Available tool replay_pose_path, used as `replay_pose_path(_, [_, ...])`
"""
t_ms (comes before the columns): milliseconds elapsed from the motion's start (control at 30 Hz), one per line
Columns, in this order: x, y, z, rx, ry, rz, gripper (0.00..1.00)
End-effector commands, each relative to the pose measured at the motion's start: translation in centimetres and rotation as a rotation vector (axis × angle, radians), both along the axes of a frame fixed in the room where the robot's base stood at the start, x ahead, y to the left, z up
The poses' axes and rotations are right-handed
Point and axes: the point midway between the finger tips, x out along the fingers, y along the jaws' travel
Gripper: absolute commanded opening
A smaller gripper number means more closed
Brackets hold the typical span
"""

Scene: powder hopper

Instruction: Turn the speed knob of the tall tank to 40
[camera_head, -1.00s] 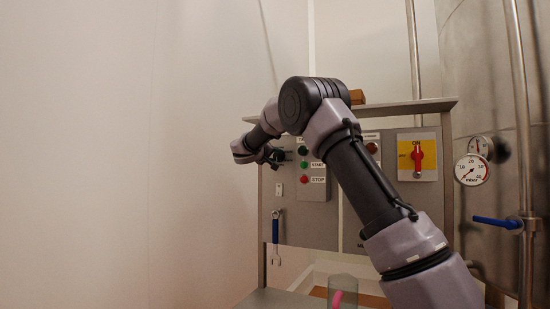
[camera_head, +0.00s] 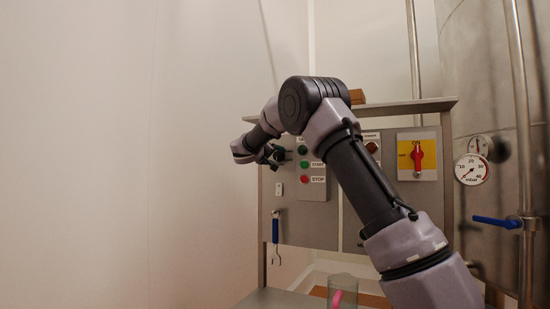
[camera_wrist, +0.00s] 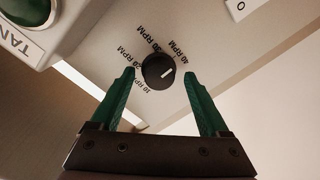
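The black round speed knob (camera_wrist: 158,70) is in the wrist view, on a grey panel with RPM labels from 10 to 40 around it. Its white mark points to the right and slightly up, on the side of the 40 RPM label (camera_wrist: 184,53). My gripper (camera_wrist: 159,73) is open, with one green finger on each side of the knob and a visible gap at both sides. In the head view my gripper (camera_head: 272,156) is at the panel's left edge, and the knob cannot be made out there.
A green button (camera_wrist: 28,10) sits at the wrist view's top left. In the head view, start (camera_head: 304,165) and stop (camera_head: 304,180) buttons are right of my gripper. A red-yellow switch (camera_head: 417,155), a gauge (camera_head: 471,169) and a blue-handled valve (camera_head: 497,222) are further right.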

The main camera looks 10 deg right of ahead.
Motion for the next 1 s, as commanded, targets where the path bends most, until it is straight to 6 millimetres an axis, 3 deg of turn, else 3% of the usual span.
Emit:
replay_pose_path(167, [-1.1, 0.9, 0.1, 0.000, 0.000, 0.001, 0.79])
replay_pose_path(600, [-7.8, 5.4, 0.3, 0.001, 0.001, 0.001, 0.79])
replay_pose_path(1000, [-8.9, 6.1, 0.4, 0.000, 0.001, -0.001, 0.79])
